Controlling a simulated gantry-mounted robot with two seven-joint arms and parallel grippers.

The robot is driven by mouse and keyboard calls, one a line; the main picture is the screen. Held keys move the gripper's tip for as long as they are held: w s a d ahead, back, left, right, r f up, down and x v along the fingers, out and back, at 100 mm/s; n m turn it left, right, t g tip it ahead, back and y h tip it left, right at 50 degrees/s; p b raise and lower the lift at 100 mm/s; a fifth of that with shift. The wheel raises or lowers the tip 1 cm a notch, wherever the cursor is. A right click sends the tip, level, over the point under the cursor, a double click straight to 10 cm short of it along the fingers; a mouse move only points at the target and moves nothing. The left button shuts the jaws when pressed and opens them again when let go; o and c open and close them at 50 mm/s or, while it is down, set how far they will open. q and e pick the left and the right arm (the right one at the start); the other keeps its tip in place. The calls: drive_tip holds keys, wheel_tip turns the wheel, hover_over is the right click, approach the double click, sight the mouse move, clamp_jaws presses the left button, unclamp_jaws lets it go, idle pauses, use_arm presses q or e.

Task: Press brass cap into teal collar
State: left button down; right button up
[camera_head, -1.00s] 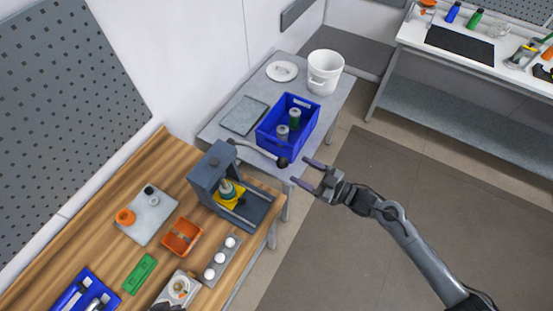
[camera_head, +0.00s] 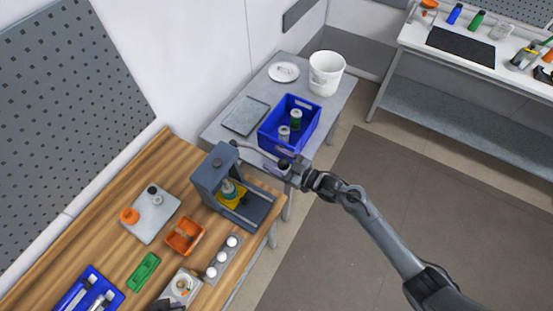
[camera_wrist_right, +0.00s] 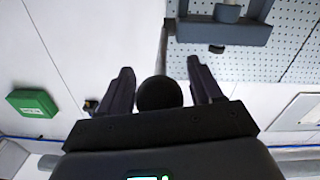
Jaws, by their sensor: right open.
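A grey press (camera_head: 214,172) stands on the wooden bench. A small teal piece (camera_head: 229,188), which looks like the collar, sits under it on a yellow holder (camera_head: 241,202). I cannot make out the brass cap. The press lever (camera_head: 256,151) reaches right to a black knob (camera_head: 283,165). My right gripper (camera_head: 287,172) is at the knob; in the right wrist view the black knob (camera_wrist_right: 160,93) shows between its two spread fingers, with gaps on both sides. A dark part at the bottom edge of the head view may be my left gripper (camera_head: 166,304); its fingers are unclear.
Behind the lever, a blue crate (camera_head: 265,139) with several cylinders stands on a grey table (camera_head: 337,104), with a white bucket (camera_head: 326,72). On the bench are an orange tray (camera_head: 197,229), a grey plate (camera_head: 150,228) and a green block (camera_head: 143,271). Open floor lies to the right.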

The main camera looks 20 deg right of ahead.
drive_tip(key=shift+c, duration=0.2)
clamp_jaws()
drive_tip(key=shift+w, duration=0.1)
